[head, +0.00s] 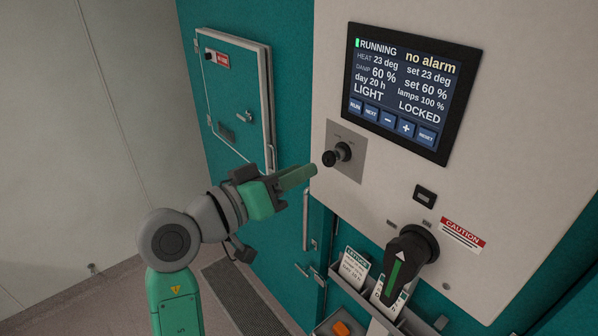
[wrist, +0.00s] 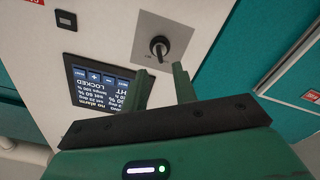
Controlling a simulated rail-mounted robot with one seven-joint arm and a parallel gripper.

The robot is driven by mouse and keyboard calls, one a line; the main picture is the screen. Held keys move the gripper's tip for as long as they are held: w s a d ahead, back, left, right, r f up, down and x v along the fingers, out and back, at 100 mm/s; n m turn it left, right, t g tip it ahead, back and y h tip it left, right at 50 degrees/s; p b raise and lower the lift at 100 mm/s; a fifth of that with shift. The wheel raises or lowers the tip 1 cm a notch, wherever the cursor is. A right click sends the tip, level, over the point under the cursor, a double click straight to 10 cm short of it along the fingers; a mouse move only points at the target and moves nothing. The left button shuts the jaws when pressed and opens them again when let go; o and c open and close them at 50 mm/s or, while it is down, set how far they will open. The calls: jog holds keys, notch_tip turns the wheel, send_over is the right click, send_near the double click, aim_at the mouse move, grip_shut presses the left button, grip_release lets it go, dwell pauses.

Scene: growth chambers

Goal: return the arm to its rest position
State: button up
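My gripper (head: 306,172) is held in front of the panel of a growth chamber, at the end of my green and grey arm. Its green fingers point toward a black key switch (head: 343,152) on a grey plate. In the wrist view the fingers of my gripper (wrist: 164,76) stand apart with nothing between them. The key switch (wrist: 159,46) shows beyond the fingertips there, and a gap seems to lie between.
A screen (head: 411,88) above right reads RUNNING, no alarm, LIGHT and LOCKED. A large black rotary handle (head: 408,258) sits below right, near a card holder (head: 352,290). A small teal door (head: 234,95) with a latch is at left. Floor and wall at far left are clear.

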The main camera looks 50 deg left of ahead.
dwell(0.3)
jog(key=w+d+r+m+p, duration=0.1)
jog(key=d+r, duration=0.1)
jog(key=d, duration=0.2)
jog(key=w+d+r+p, duration=0.1)
jog(key=w+d+r, duration=0.1)
jog(key=d+r, duration=0.1)
jog(key=w+d+r+m+t+p, duration=0.1)
jog(key=d+r, duration=0.2)
jog(key=d, duration=0.2)
jog(key=shift+w+d+r+m+p, duration=0.2)
jog(key=shift+d+r+m+p, duration=0.1)
jog(key=shift+d+p, duration=0.1)
jog(key=s+d+r+m+t+p, duration=0.1)
jog(key=s+d+r+t+p, duration=0.1)
jog(key=s+d+r, duration=0.3)
jog(key=s+d+r+m+t+p, duration=0.2)
jog(key=s+d+r+t, duration=0.2)
jog(key=d+r, duration=0.8)
jog(key=d, duration=0.5)
jog(key=shift+s+y+p, duration=0.3)
jog(key=shift+s+y, duration=0.1)
